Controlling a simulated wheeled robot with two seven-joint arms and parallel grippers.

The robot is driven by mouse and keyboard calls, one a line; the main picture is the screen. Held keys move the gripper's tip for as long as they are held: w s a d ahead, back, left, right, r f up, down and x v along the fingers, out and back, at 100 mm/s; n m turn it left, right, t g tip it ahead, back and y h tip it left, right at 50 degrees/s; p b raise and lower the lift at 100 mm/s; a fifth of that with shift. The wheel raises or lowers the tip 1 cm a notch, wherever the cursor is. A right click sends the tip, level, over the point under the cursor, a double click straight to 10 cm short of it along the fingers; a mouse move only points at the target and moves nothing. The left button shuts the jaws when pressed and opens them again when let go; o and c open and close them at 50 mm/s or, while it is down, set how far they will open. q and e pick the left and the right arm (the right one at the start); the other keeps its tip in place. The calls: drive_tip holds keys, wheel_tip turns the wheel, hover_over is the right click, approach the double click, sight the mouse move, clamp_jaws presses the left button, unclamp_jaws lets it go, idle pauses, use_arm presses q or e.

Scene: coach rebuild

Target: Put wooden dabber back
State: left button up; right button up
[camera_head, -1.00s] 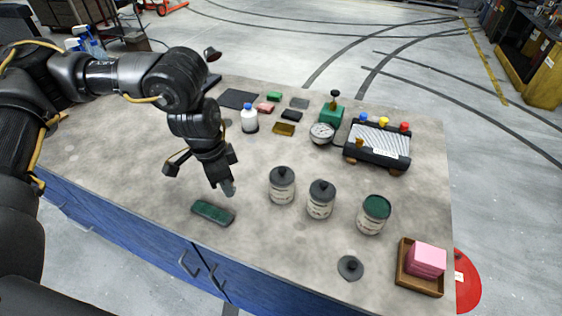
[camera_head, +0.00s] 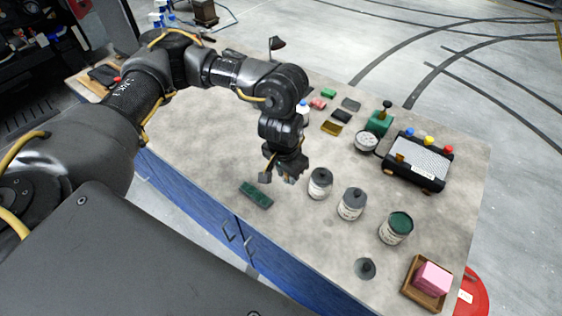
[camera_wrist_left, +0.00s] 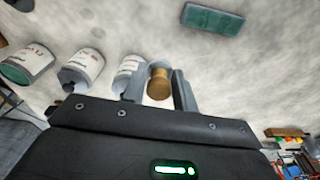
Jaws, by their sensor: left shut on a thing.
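My left gripper (camera_head: 284,178) hangs low over the bench, between the dark green block (camera_head: 256,194) and the nearest lidded can (camera_head: 320,183). In the left wrist view its two fingers (camera_wrist_left: 158,90) are shut on the wooden dabber (camera_wrist_left: 158,84), a short brown cylinder with a pale top end. In the head view the dabber is too hidden by the gripper to make out. The green block also shows in the left wrist view (camera_wrist_left: 214,21), apart from the fingers. My right gripper is not in view.
A second lidded can (camera_head: 352,204) and an open can with green contents (camera_head: 396,228) stand to the right. A loose lid (camera_head: 365,268) and a wooden tray (camera_head: 407,287) with a pink block lie at the front.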

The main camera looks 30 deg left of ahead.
use_arm(q)
drive_tip(key=w+a+f, duration=0.2)
drive_tip(key=w+f, duration=0.1)
drive_tip(key=w+a+f+b, duration=0.1)
drive_tip(key=w+a+f, duration=0.2)
drive_tip(key=w, duration=0.1)
drive_tip(key=w+a+f, duration=0.2)
drive_tip(key=w+f, duration=0.1)
drive_tip(key=w, duration=0.1)
drive_tip(key=shift+w+a+f, duration=0.1)
drive_tip(key=shift+a+f, duration=0.1)
drive_tip(key=shift+a, duration=0.1)
drive_tip(key=shift+w+a+f+b, duration=0.1)
drive_tip(key=shift+f+b, duration=0.2)
drive_tip(key=shift+f, duration=0.65)
drive_tip(key=shift+w+a+f+b, duration=0.1)
drive_tip(key=shift+f+b, duration=0.2)
drive_tip(key=shift+f, duration=0.6)
drive_tip(key=o, duration=0.9)
drive_tip(key=shift+f, duration=0.15)
drive_tip(key=shift+s+a+r+p, duration=0.1)
drive_tip(key=shift+s+r+p, duration=0.25)
drive_tip(key=shift+r, duration=1.7)
drive_tip(key=shift+s+a+r+p, duration=0.1)
drive_tip(key=shift+r+p, duration=0.35)
drive_tip(key=shift+r, duration=1.6)
drive_tip(key=shift+s+r+p, duration=0.25)
drive_tip(key=shift+r+p, duration=0.15)
drive_tip(key=shift+r, duration=1.65)
